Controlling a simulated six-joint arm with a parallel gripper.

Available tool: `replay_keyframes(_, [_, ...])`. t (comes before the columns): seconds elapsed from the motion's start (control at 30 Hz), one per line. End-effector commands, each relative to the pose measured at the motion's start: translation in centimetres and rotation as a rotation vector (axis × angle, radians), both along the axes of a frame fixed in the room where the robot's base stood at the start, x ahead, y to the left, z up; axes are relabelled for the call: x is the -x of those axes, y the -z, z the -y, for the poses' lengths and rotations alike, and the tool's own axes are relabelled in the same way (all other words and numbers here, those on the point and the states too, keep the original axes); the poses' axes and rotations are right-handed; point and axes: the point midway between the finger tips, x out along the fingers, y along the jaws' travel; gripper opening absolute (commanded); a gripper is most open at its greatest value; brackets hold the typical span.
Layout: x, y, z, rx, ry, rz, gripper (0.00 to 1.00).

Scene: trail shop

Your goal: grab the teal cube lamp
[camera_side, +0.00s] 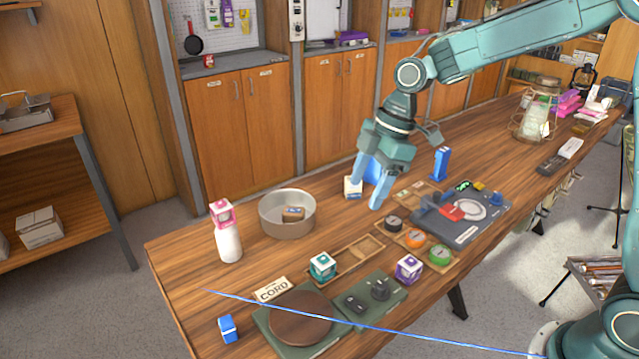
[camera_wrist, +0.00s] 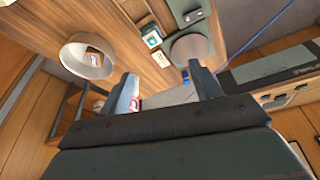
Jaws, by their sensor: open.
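The teal cube lamp (camera_side: 322,266), teal with white faces, sits upright at the near left end of a slotted wooden tray (camera_side: 357,257). In the wrist view the teal cube lamp (camera_wrist: 152,38) shows near the top, beyond the fingers. My gripper (camera_side: 367,192) is open and empty, fingers pointing down, above the table's far side, behind and right of the lamp in the side view. In the wrist view my gripper (camera_wrist: 162,74) has its two fingers wide apart with nothing held between them.
A metal pan (camera_side: 287,224) holding a small box stands behind the lamp. A purple cube (camera_side: 409,269) is right, a blue cube (camera_side: 228,328) front left. A round board (camera_side: 300,318) lies in front.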

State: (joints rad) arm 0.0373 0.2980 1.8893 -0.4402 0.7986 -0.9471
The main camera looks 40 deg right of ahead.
Motion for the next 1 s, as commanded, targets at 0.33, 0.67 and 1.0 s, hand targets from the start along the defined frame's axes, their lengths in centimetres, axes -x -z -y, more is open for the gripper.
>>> replay_keyframes(0.33, [-3.9,6.0,-1.4,-0.057,-0.255,-0.006,0.64])
replay_keyframes(0.67, [-4.7,7.7,-1.7,-0.076,-0.324,-0.002,0.64])
replay_keyframes(1.0, [-4.7,9.3,-2.4,-0.077,-0.323,-0.004,0.64])
